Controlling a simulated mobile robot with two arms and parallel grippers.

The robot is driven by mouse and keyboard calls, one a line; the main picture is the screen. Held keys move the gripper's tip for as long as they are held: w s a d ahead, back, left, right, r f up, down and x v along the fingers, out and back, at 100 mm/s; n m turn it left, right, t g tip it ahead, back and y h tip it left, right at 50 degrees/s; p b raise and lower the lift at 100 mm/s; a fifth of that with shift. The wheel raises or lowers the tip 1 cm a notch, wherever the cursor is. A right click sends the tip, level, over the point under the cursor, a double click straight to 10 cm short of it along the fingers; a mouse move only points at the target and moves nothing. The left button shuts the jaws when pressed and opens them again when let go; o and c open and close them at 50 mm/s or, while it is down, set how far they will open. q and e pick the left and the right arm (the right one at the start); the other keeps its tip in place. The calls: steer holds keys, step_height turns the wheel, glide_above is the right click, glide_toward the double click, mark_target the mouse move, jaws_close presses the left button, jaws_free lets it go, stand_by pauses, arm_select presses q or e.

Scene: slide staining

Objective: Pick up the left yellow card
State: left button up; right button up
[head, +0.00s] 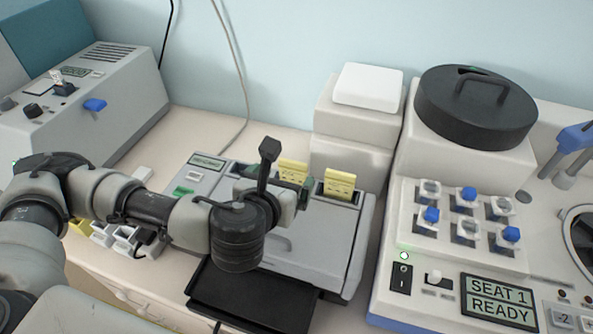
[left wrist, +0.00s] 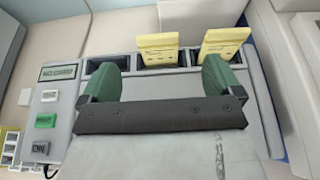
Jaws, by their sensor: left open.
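The left yellow card (head: 293,169) stands upright in a slot at the back of the grey-white device (head: 310,262), and the right yellow card (head: 339,184) stands in another slot beside it. My left gripper (head: 282,184) is open and empty in front of the left card, and my wrist hides part of the device. In the left wrist view, the left card (left wrist: 158,50) shows beyond and between the two green fingertips (left wrist: 160,78). The right card (left wrist: 222,42) lies just beyond the right fingertip. I cannot tell whether that fingertip touches anything. My right gripper is out of view.
A dark empty slot (left wrist: 105,64) is left of the left card. A white block (head: 367,86) stands behind the device. A machine with a black round lid (head: 476,106) is close on the right. A black tray (head: 252,300) is at the front.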

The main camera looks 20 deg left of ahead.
mark_target(292, 166)
arm_select(q)
steer(key=shift+p+x, duration=0.3)
steer(key=shift+x, duration=0.9)
steer(key=p+x, duration=0.2)
steer(key=x, duration=0.2)
steer(key=shift+w+a+f, duration=0.2)
steer(key=shift+w+f, duration=0.1)
steer(key=shift+f, duration=0.05)
steer(key=shift+w+f, duration=0.2)
steer(key=shift+w, duration=0.15)
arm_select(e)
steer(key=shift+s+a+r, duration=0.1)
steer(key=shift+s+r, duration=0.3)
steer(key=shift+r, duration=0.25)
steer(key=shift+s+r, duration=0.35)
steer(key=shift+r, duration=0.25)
arm_select(q)
steer(key=c, duration=1)
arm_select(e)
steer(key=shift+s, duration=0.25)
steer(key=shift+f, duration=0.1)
